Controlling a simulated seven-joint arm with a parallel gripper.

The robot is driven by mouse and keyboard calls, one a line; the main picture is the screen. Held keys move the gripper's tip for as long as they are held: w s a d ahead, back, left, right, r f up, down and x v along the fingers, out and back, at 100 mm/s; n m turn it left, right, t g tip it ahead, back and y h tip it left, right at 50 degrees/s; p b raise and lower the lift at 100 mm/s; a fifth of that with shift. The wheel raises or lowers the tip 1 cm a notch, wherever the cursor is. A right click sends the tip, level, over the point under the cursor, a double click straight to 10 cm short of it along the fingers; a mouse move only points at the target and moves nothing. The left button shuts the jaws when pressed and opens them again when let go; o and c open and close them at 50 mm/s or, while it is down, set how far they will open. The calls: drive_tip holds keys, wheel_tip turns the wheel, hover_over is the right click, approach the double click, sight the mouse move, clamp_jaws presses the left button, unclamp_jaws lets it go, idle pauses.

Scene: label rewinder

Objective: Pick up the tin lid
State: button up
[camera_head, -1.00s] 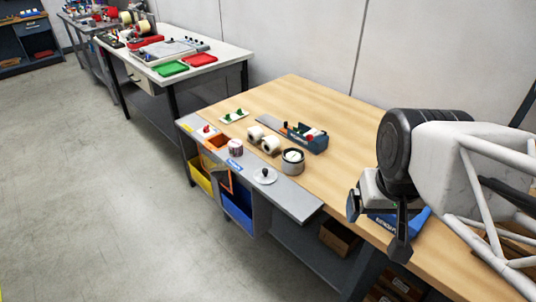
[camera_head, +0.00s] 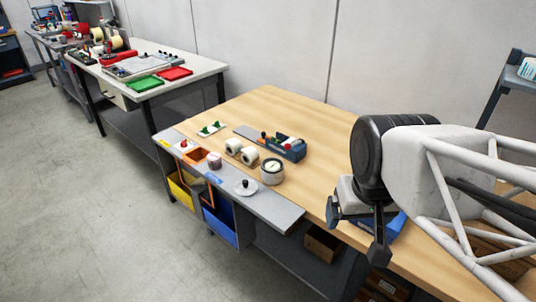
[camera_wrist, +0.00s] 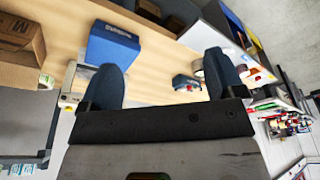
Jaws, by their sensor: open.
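The tin lid (camera_head: 245,188), a pale round disc with a dark knob, lies on the grey shelf strip along the table's front edge. A round grey tin (camera_head: 272,172) stands on the wooden table just right of it. My gripper (camera_head: 356,232) is open and empty, well to the right of the lid, over the table's front edge beside a blue box. In the wrist view, my two dark fingers (camera_wrist: 164,80) are spread apart with nothing between them. I cannot make out the lid there.
Two tape rolls (camera_head: 241,151), a blue tape dispenser (camera_head: 284,148) and a small pinkish jar (camera_head: 214,160) stand near the lid. The blue box (camera_wrist: 113,43) is near my gripper. Yellow and blue bins (camera_head: 220,219) hang below the shelf strip. The table's middle is clear.

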drive_tip(key=c, duration=0.7)
drive_tip(key=w+a+f+m+g+y, duration=0.1)
drive_tip(key=w+a+m, duration=0.25)
drive_tip(key=w, duration=0.65)
drive_tip(key=w+a+f+m+g, duration=0.15)
drive_tip(key=w+a, duration=0.25)
drive_tip(key=w, duration=0.6)
drive_tip(key=w+a+f+m, duration=0.2)
drive_tip(key=w+a+f, duration=0.2)
drive_tip(key=w, duration=0.1)
drive_tip(key=w+a+f+m, duration=0.2)
drive_tip(key=w+a+f, duration=0.2)
drive_tip(key=w+f, duration=0.1)
drive_tip(key=w+a+f+m+g, duration=0.1)
drive_tip(key=w+a+f, duration=0.3)
drive_tip(key=w, duration=0.3)
drive_tip(key=shift+w+a+f+m, duration=0.25)
drive_tip(key=shift+f+m, duration=0.15)
drive_tip(key=shift+f, duration=0.25)
drive_tip(key=shift+w+a+f, duration=0.2)
drive_tip(key=shift+f, duration=0.1)
